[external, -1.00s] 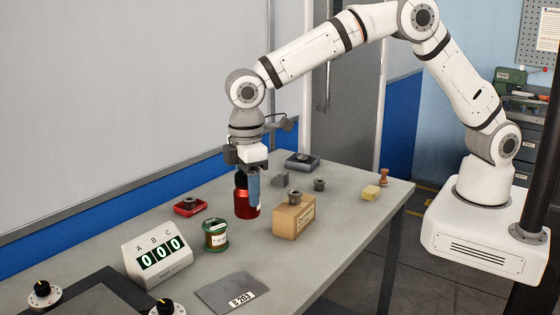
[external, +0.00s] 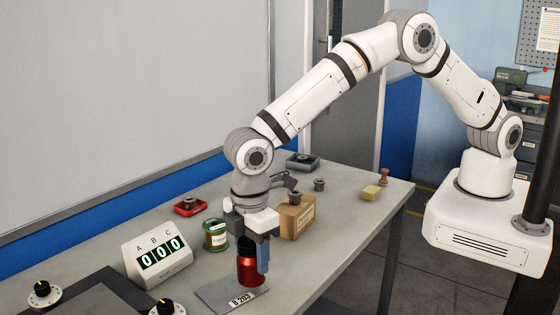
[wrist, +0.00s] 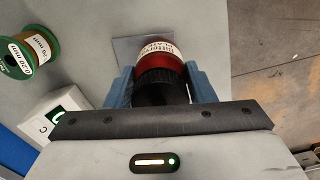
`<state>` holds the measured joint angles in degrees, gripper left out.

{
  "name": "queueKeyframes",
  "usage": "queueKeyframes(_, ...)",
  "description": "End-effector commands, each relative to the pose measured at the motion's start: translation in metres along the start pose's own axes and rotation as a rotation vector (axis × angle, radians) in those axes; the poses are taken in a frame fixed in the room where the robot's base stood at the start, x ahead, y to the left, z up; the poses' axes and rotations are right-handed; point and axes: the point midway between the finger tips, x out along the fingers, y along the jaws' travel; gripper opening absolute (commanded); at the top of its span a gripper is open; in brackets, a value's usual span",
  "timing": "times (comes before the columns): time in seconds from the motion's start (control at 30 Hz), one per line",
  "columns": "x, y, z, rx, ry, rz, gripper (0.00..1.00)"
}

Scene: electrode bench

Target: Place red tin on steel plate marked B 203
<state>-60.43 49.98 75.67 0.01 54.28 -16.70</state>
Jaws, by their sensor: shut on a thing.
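The red tin (external: 250,271) with a black top is upright between the fingers of my gripper (external: 256,256). My gripper is shut on it. In the wrist view the tin (wrist: 162,68) shows a white label and a black cap, with a blue finger on each side. The steel plate (external: 213,293) marked B 203 lies on the bench at the front. The tin is over or at the plate's back right part; I cannot tell whether its base touches. In the wrist view part of the plate (wrist: 126,50) shows beyond the tin.
A cardboard box (external: 297,219) stands behind my gripper. The bench's right edge is close to the plate.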

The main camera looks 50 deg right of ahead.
Motion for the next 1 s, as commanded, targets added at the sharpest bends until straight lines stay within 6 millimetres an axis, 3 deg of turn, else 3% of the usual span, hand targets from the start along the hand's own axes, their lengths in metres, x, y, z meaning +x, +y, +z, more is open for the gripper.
queueKeyframes(0.13, 0.019, 0.0, 0.0, 0.0, -0.002, -0.001, 0.2)
queueKeyframes(0.5, 0.026, 0.0, 0.0, 0.001, 0.0, 0.0, 0.2)
queueKeyframes(0.53, 0.025, 0.0, 0.0, 0.001, 0.0, 0.0, 0.52)
queueKeyframes(0.77, 0.025, 0.0, 0.0, 0.001, -0.001, 0.0, 0.7)
queueKeyframes(1.0, 0.024, 0.0, 0.0, 0.001, -0.001, 0.0, 0.71)
